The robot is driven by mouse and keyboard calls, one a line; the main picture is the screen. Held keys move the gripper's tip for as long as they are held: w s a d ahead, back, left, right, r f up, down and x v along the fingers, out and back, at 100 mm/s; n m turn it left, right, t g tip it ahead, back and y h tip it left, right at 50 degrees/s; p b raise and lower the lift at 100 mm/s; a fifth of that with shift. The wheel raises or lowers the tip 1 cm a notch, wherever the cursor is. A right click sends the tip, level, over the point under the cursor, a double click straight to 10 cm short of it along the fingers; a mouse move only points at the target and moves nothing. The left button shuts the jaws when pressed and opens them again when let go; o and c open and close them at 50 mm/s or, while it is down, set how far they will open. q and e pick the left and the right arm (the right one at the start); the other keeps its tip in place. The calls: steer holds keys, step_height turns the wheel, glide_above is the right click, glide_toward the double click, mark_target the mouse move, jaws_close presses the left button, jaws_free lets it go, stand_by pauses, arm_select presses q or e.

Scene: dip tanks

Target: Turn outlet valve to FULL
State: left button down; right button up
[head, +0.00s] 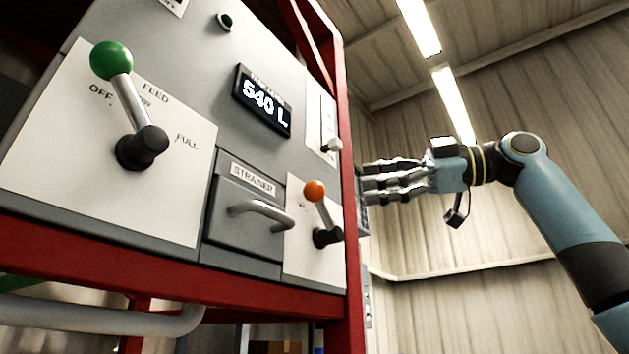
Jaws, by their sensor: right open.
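A lever with an orange knob (315,191) stands on a white plate at the lower right of the grey panel. Its lever tilts up and to the left from a black hub, and its labels are too small or hidden to read, so I cannot tell if it is the outlet valve. A larger lever with a green knob (111,60) sits on the FEED plate (60,140) at left, pointing up-left toward OFF. My right gripper (370,180) is open and empty, right of the red post, fingers pointing left. My left gripper is not in view.
A display (263,100) reads 540 L. Below it is a STRAINER drawer (232,225) with a protruding handle.

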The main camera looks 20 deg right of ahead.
mark_target(315, 192)
steer(key=p+x, duration=0.3)
steer(key=x, duration=0.6)
steer(key=shift+w+a+p, duration=0.25)
steer(key=shift+w+p, duration=0.1)
steer(key=shift+w+a+f, duration=0.1)
steer(key=shift+w+a, duration=0.05)
steer(key=shift+w, duration=0.15)
steer(key=shift+w+a+f, duration=0.1)
steer(key=shift+w+a, duration=0.05)
steer(key=c, duration=0.5)
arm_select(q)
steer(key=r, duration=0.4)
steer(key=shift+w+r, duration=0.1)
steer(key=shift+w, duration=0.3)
arm_select(e)
jaws_close()
